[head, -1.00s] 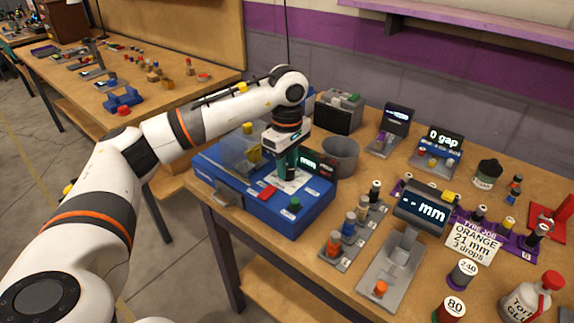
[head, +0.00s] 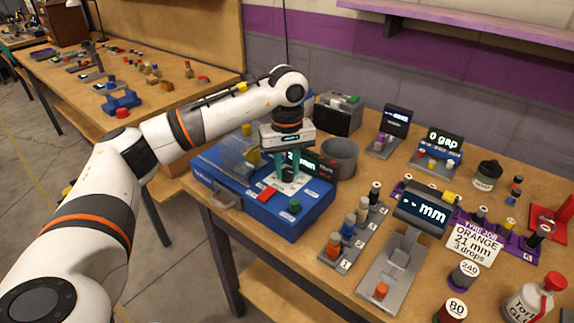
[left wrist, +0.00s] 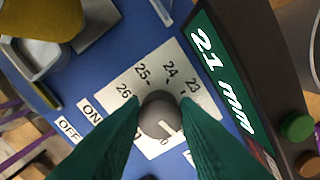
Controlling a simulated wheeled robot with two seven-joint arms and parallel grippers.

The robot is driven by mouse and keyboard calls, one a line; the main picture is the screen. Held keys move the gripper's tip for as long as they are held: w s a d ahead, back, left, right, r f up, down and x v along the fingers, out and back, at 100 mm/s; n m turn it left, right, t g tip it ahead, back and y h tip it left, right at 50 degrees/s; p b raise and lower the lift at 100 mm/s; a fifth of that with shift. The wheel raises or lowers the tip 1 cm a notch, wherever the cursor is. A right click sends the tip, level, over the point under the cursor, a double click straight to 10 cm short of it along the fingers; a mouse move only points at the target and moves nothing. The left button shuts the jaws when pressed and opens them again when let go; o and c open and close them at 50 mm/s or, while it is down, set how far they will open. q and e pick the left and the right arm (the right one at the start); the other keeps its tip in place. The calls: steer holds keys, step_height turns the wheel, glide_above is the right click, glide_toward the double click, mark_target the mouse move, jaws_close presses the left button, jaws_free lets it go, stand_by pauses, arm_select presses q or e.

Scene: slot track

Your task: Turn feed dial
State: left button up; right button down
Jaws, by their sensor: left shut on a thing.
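The feed dial (left wrist: 159,112) is a grey round knob with a white pointer line, on a white numbered scale plate (left wrist: 128,75) of the blue machine (head: 240,200). My left gripper (head: 288,172) reaches down from above, its green fingers shut on the dial from both sides. In the left wrist view the pointer aims to the lower right. The marks 23 to 26 show; most lower marks are hidden by the fingers. The machine's display (left wrist: 222,85) reads 21 mm. A job card (head: 474,243) reads ORANGE, 21 mm, 3 drops. My right gripper is not in view.
ON and OFF labels (left wrist: 92,111) lie beside the scale plate. A red button (head: 266,193) and a green button (head: 295,205) sit on the machine's front. A grey cup (head: 339,160) stands behind it. A gauge (head: 420,210) and numbered rack (head: 352,240) stand to the right.

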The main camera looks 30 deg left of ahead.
mark_target(287, 170)
arm_select(q)
steer(key=shift+r, duration=0.15)
steer(key=o, duration=1)
step_height(287, 170, up, 12)
steer(key=shift+f+p, duration=0.1)
steer(key=shift+p, duration=0.2)
stand_by(0.4)
